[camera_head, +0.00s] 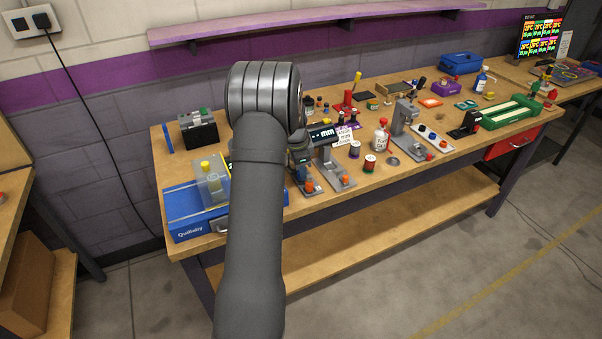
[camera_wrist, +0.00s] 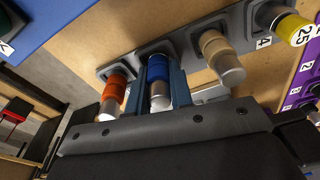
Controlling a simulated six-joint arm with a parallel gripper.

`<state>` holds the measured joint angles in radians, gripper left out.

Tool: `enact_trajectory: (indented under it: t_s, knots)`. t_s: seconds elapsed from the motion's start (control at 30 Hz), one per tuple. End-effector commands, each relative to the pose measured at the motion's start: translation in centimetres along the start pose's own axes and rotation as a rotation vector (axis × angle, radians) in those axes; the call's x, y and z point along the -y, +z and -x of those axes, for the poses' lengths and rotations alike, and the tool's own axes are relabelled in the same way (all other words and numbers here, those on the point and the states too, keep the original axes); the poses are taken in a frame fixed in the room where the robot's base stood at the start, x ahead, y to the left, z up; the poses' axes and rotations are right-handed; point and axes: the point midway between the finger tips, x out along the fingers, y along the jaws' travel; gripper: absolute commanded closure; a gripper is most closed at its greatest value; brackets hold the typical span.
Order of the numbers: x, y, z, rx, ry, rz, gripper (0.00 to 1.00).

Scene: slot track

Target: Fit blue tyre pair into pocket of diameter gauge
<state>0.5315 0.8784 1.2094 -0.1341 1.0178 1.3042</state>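The blue tyre pair (camera_wrist: 157,68) is a short blue cylinder with a silver end, seen in the wrist view. It stands in line with an orange piece (camera_wrist: 115,88) and a tan piece (camera_wrist: 214,45) at a grey holder (camera_wrist: 190,88). My gripper (camera_wrist: 159,85) has one finger on each side of the blue piece. The fingers look closed against it, with no clear gap. Whether it is clear of its seat is hidden. A display marked mm (camera_head: 323,135), perhaps of the diameter gauge, stands just right of my wrist.
A yellow piece (camera_wrist: 291,28) marked 25 stands beyond the tan one. A blue box (camera_head: 190,228) lies at the left front. The bench is crowded.

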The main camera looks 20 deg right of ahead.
Motion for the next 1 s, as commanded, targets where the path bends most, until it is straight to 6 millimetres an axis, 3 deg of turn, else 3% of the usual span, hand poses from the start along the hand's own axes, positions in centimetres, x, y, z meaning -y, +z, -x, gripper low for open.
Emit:
enact_trajectory:
  t_s: [0.1, 0.47, 0.73, 1.0]
  knots:
    - [0.0, 0.0, 0.0, 0.0, 0.0, 0.0, 1.0]
    - [0.1, -0.1, 0.5, -0.001, -0.002, 0.0, 1.0]
    - [0.1, -0.5, 4.1, -0.002, -0.004, -0.001, 1.0]
    - [-4.2, -4.4, 7.0, -0.001, -0.002, -0.004, 1.0]
